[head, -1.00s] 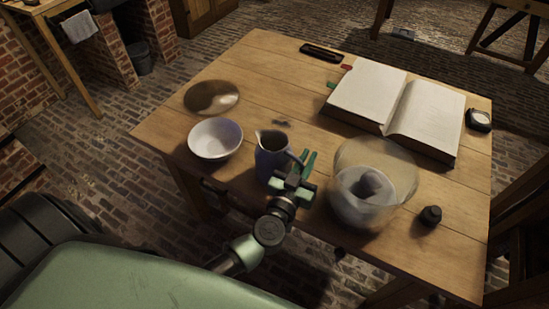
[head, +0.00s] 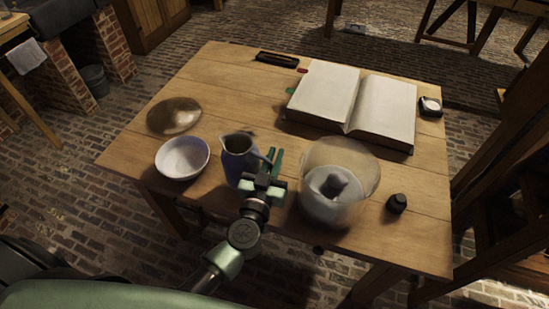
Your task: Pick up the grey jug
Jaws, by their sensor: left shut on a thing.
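The grey jug (head: 236,165) looks dark bluish-grey, with an open mouth and a spout. In the head view it is near the front edge of the wooden table (head: 230,85), right of the white bowl. My left gripper (head: 272,164) is at the jug's right side, by the handle, and is shut on it. The gripper hides part of the handle and lower side. The jug looks about upright and perhaps slightly above the table; its base is hard to make out. My right gripper is out of view.
A large glass vessel (head: 345,165) stands close right of my gripper. A small black pot (head: 396,203) and open book (head: 350,105) lie further right.

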